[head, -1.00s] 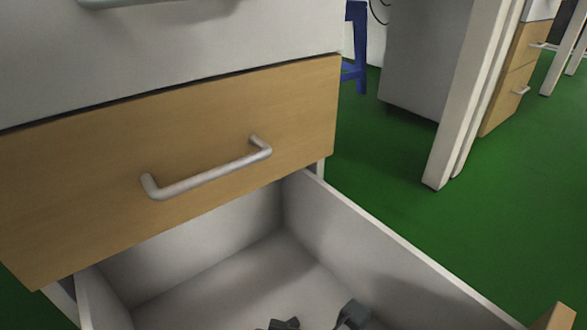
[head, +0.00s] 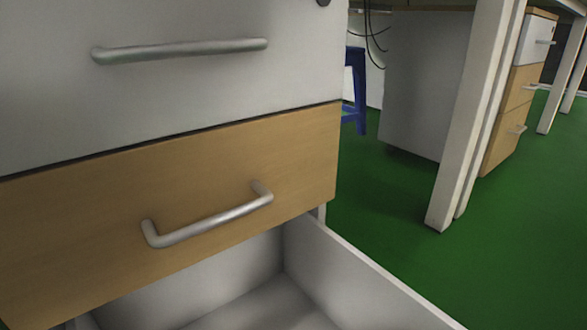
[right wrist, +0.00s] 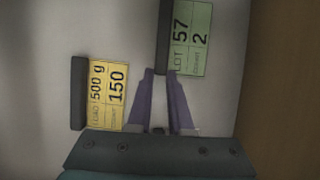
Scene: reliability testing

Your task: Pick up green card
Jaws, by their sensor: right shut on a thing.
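The green card (right wrist: 191,40) is in the right wrist view at the upper middle, printed "LOT 57" and "2". A dark strip (right wrist: 161,35) runs along its left edge. My right gripper (right wrist: 160,73) has its two purple fingers closed around the lower end of this strip. The card extends beyond the fingertips to the upper right. Neither the card nor my grippers show in the head view. My left gripper is in no current view.
A yellow card (right wrist: 107,96), printed "500 g" and "150", with its own dark strip, lies left of my right fingers. A brown panel (right wrist: 285,90) stands at right. The head view shows an open drawer (head: 365,275) below a closed wooden drawer front (head: 90,225).

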